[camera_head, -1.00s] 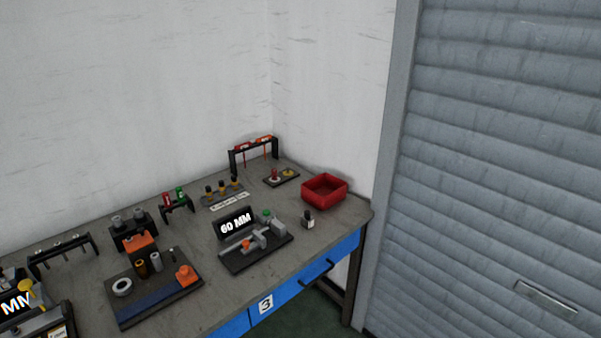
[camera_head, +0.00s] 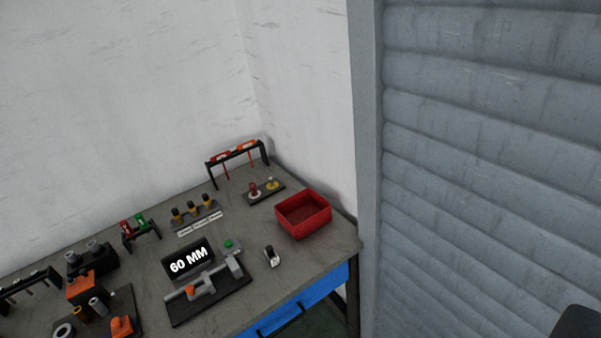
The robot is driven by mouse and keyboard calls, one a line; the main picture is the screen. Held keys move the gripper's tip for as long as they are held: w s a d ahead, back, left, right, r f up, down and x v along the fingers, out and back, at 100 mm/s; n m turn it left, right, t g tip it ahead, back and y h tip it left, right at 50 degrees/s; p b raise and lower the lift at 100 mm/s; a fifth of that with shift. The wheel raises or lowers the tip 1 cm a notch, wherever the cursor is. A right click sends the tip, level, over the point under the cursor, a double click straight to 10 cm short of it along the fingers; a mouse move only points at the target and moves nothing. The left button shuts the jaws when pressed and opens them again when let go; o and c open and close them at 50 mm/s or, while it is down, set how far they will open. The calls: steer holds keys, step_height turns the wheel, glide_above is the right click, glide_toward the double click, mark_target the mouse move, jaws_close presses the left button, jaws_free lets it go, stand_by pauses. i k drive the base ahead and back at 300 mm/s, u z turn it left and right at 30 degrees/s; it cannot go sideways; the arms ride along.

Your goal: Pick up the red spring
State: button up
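A small red piece (camera_head: 254,189) stands beside a yellow one on a dark plate (camera_head: 265,196) at the back of the workbench. Another small red piece (camera_head: 126,228) sits beside a green one in a low black stand further left. Both are too small for me to tell which is the red spring. Neither is held. My gripper is not recognisable in view. A dark rounded shape (camera_head: 577,323) shows at the bottom right corner, and I cannot tell what it is.
The grey bench top (camera_head: 315,262) also carries a red bin (camera_head: 303,214), a black tool rack (camera_head: 237,156), a fixture with a "60 MM" display (camera_head: 188,259) and a small bottle (camera_head: 271,257). Walls stand behind; a grey shutter (camera_head: 480,170) is at the right.

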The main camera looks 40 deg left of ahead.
mark_target(253, 189)
steer(key=u, duration=0.25)
steer(key=i, duration=1.25)
steer(key=u, duration=0.85)
steer(key=i, duration=0.25)
steer(key=u, duration=0.2)
